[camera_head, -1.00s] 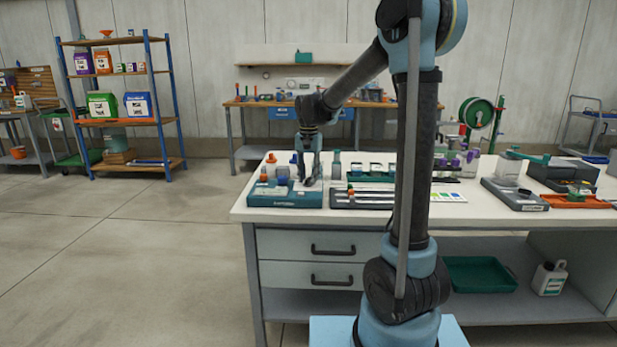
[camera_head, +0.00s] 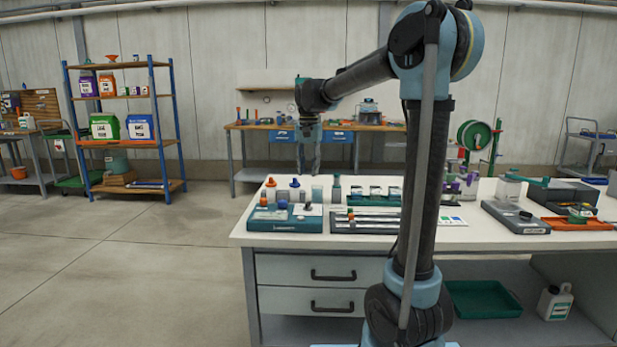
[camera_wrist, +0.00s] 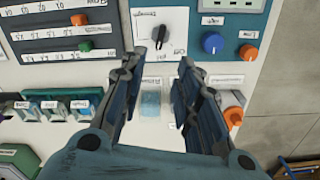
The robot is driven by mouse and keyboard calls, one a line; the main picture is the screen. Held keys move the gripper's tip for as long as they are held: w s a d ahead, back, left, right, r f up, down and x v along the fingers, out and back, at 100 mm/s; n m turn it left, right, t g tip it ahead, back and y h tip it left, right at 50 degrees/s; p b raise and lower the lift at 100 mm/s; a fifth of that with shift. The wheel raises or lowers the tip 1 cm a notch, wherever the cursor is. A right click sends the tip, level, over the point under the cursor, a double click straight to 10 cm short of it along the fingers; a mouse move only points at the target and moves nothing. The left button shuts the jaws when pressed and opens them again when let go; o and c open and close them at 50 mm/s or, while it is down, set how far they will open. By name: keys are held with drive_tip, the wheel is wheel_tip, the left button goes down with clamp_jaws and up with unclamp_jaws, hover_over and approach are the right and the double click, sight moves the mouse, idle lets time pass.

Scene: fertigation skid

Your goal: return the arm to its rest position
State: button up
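My gripper (camera_head: 310,168) hangs from my raised arm, fingers pointing down, in the air above the left part of the white workbench (camera_head: 285,240). In the wrist view its two dark fingers (camera_wrist: 172,72) are spread apart with nothing held between them. Below them lies the teal control panel (camera_head: 285,226) with a black rotary knob (camera_wrist: 158,34), a blue knob (camera_wrist: 213,43) and an orange knob (camera_wrist: 248,53). A clear container (camera_wrist: 151,102) shows through the gap, lower down. The gripper touches none of these.
Small bottles and orange-topped parts stand behind the panel. A dark rack (camera_head: 362,227) is to its right, a grey scale-like device (camera_head: 515,218) farther right. Shelving (camera_head: 125,143) and a wooden back bench (camera_head: 250,127) stand behind. The floor at left is clear.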

idle(0.3)
drive_tip(key=s+d+f, duration=0.2)
drive_tip(key=s+d, duration=0.7)
drive_tip(key=s+d+f+n, duration=0.1)
drive_tip(key=s+d+f, duration=0.3)
drive_tip(key=s+f, duration=0.2)
drive_tip(key=s+d+f+n+t, duration=0.1)
drive_tip(key=s+d+f, duration=0.3)
drive_tip(key=s+f, duration=0.3)
drive_tip(key=s+d+f+n+t, duration=0.1)
drive_tip(key=s+d+f, duration=0.3)
drive_tip(key=s+f, duration=0.3)
drive_tip(key=s, duration=0.3)
drive_tip(key=shift+s+n, duration=0.3)
drive_tip(key=shift+s, duration=0.1)
drive_tip(key=shift+w+f, duration=0.15)
drive_tip(key=shift+w, duration=0.3)
